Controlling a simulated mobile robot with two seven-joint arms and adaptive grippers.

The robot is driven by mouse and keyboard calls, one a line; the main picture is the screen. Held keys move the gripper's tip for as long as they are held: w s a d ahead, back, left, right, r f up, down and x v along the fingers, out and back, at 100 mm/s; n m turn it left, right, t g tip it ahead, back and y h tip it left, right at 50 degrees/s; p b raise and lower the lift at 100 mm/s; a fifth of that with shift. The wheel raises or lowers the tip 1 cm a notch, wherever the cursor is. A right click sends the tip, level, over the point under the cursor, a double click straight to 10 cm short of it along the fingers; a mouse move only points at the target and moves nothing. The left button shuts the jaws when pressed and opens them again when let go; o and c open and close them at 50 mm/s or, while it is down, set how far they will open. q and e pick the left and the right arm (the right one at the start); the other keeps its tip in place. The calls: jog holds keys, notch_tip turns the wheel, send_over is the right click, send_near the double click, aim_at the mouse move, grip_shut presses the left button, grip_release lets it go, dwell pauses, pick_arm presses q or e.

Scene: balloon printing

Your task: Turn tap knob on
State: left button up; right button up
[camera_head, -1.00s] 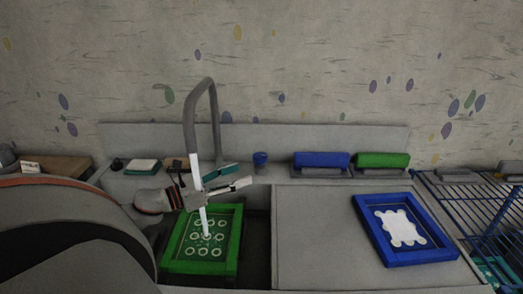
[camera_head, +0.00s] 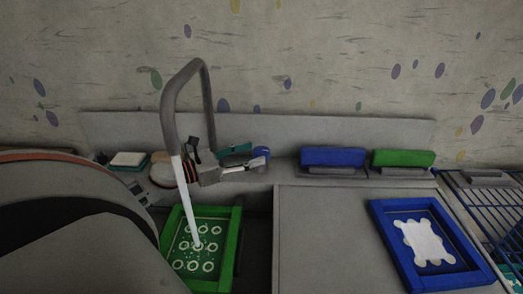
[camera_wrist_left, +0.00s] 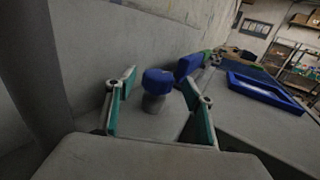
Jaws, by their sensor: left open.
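The tap knob (camera_head: 261,152) is a small blue cap at the back of the counter, right of the grey curved tap (camera_head: 168,100). In the left wrist view the blue knob (camera_wrist_left: 158,81) stands upright on a grey stem. My left gripper (camera_head: 250,160) is open, with its teal-padded fingers pointing at the knob. In the wrist view the knob shows between the two fingertips, with gaps on both sides; I cannot tell how far it reaches between them. A white water stream (camera_head: 183,195) runs from the tap. My right gripper is not in view.
The stream falls on a green-framed screen (camera_head: 234,250) in the sink. A blue-framed screen (camera_head: 382,225) lies on the counter at right. A blue block (camera_head: 333,157) and a green block (camera_head: 403,159) stand along the back, right of the knob. A wall rises behind.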

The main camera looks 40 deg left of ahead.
aim_at(254, 153)
pick_arm(q)
jog(key=shift+x, duration=2)
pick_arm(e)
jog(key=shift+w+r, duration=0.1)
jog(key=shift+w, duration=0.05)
